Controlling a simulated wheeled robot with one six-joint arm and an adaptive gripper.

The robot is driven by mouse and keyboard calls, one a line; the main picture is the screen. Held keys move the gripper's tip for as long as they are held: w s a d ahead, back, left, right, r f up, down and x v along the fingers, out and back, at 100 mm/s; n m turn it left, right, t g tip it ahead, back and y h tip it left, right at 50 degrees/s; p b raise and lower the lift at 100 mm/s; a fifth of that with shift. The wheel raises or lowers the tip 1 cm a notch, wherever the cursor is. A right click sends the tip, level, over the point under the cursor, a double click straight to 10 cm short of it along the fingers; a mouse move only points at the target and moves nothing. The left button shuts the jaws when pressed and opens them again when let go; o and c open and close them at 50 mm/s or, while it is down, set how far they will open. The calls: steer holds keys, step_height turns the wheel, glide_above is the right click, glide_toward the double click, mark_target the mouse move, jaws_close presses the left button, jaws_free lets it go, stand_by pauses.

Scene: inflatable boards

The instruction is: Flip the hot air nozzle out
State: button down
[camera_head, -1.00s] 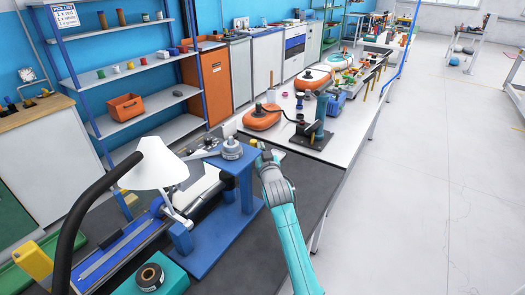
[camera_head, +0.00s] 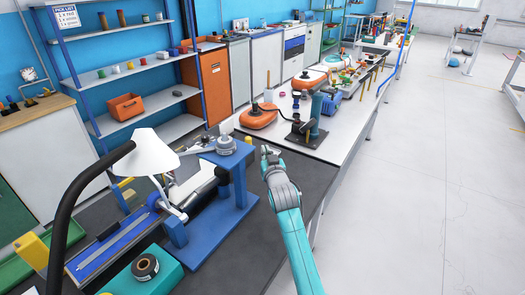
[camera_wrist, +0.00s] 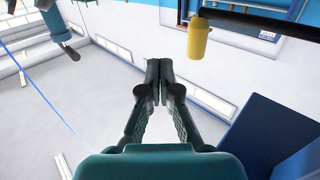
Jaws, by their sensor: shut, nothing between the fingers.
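The blue machine (camera_head: 240,190) stands on the dark bench, with a grey round part (camera_head: 226,145) on top. I cannot tell for sure which part is the hot air nozzle. My gripper (camera_head: 269,151) is just right of the machine's top, apart from it. In the wrist view my gripper (camera_wrist: 159,70) is shut, its fingertips together and empty. That view also shows a yellow cylinder (camera_wrist: 198,38) hanging from a dark bar ahead to the right; it may belong to the nozzle. A blue block (camera_wrist: 258,135) lies to the right of the fingers.
A white lamp (camera_head: 150,155) on a black curved arm leans over the machine's left side. A dark stand (camera_head: 308,135) and an orange object (camera_head: 258,117) are farther along the bench. A black roll (camera_head: 146,267) is in front. The floor (camera_head: 430,200) at right is clear.

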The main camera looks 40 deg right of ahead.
steer(key=s+d, duration=0.1)
steer(key=s, duration=0.7)
steer(key=shift+s, duration=0.3)
